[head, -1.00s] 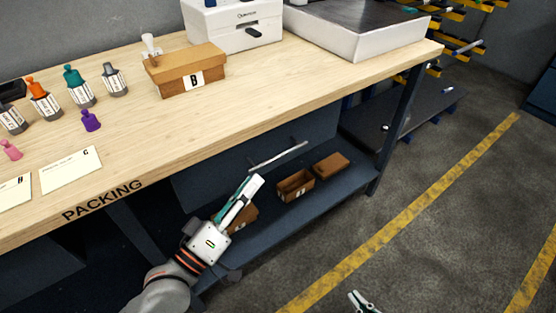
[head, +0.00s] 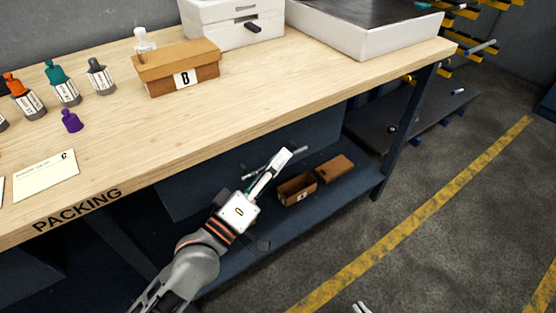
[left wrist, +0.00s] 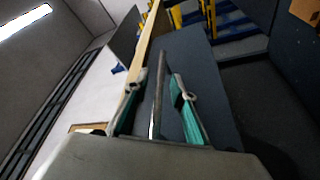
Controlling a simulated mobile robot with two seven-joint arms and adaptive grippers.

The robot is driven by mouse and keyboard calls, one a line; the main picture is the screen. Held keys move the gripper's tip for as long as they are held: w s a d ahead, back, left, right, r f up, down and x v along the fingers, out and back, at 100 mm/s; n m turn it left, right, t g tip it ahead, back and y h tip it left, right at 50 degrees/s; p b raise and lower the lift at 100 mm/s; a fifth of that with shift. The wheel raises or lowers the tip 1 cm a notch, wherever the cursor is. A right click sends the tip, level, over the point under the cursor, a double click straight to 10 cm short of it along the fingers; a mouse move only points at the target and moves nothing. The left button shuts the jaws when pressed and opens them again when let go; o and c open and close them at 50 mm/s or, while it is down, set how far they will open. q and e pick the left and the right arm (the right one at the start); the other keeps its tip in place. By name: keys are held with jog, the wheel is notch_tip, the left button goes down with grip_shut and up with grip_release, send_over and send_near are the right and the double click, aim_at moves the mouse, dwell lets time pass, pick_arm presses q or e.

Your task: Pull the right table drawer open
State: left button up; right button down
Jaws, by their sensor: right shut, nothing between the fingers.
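The right table drawer has a dark blue-grey front (head: 330,128) under the packing table; it looks closed. Its metal bar handle (head: 299,151) shows on both sides of my left gripper (head: 279,160). In the left wrist view the handle (left wrist: 157,95) runs between the two teal-padded fingers of my left gripper (left wrist: 160,88). The fingers are apart, with gaps beside the bar, so this gripper is open around it. My right gripper (head: 362,307) shows only its fingertips at the bottom edge of the head view, over the floor, away from the drawer; it is shut and empty.
Below the drawer, a shelf (head: 262,255) holds an open brown box (head: 297,188) and a closed one (head: 335,169). The floor at right is clear.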

pick_arm(q)
jog(key=shift+w+d, duration=0.15)
jog(key=shift+w, duration=0.05)
jog(key=shift+r, duration=0.1)
